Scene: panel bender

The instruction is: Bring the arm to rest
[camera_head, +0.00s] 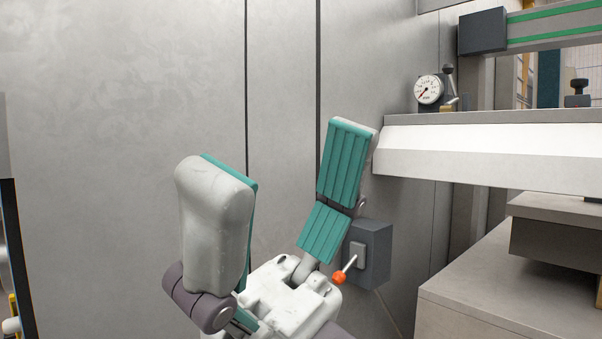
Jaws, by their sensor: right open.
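My right gripper (282,152) rises from the bottom middle of the head view, its two fingers pointing up and spread wide. The fingers have white-grey shells and ribbed teal pads. Nothing is between them; only the grey wall panel shows there. A dark grey box (378,252) on the panel carries a small lever with an orange-red knob (339,278). It shows just right of the gripper's palm, and the right finger partly overlaps it in the picture. I cannot tell whether they touch. My left gripper is not in view.
Grey metal panels (120,130) fill the left and middle. At right, a white machine beam (490,155) juts out above a grey block (510,285). A round dial gauge (429,90) stands above the beam's left end. A dark edge (15,260) runs along the far left.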

